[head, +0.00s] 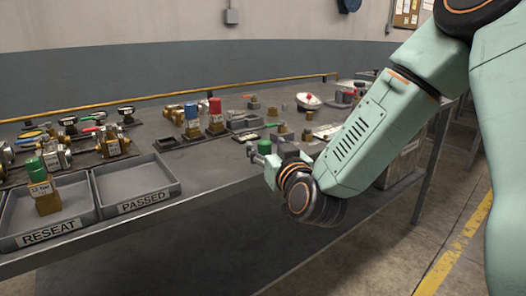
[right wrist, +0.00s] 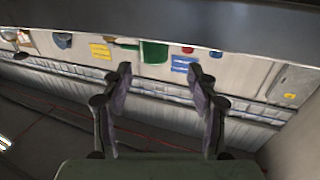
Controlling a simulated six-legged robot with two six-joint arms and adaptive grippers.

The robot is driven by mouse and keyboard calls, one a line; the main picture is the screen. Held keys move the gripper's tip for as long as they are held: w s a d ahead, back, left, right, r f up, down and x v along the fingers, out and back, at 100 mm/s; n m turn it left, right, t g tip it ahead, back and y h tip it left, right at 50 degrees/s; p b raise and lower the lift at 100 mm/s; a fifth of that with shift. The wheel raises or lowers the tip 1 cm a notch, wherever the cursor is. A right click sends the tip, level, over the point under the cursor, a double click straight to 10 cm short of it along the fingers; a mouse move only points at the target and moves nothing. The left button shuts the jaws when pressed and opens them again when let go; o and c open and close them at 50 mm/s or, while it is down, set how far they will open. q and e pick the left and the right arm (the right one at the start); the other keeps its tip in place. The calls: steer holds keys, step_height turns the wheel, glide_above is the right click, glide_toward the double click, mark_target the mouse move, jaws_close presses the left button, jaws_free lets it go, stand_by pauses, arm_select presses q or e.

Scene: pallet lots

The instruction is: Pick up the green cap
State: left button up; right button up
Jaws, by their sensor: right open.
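A small green cap (head: 264,147) is on the grey table, right by the fingertips of my right gripper (head: 268,156) in the head view. The gripper partly hides what is around it. My right gripper is open, with its two fingers (right wrist: 160,82) apart and nothing held between them in the right wrist view. A green shape (right wrist: 154,52) shows beyond the fingertips there; I cannot tell if it is the same cap. Another green cap (head: 35,167) sits on top of a brass valve (head: 46,198) in the RESEAT tray. My left gripper is not in view.
The RESEAT tray (head: 22,241) and the empty PASSED tray (head: 146,206) stand at the table's front left. Valves with a blue cap (head: 191,111) and a red cap (head: 215,107) stand further back. Small parts crowd the table near the gripper. Bare tabletop (head: 215,172) lies left of it.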

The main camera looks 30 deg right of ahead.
mark_target(264, 141)
steer(key=w, duration=0.1)
steer(key=w+d+b, duration=0.1)
steer(key=w, duration=0.1)
steer(key=shift+w+d+f+b, duration=0.25)
steer(key=shift+d+b, duration=0.05)
steer(key=shift+d, duration=0.1)
steer(key=shift+w+r, duration=0.1)
steer(key=shift+w, duration=0.4)
steer(key=shift+s, duration=0.1)
steer(key=shift+c, duration=0.5)
jaws_close()
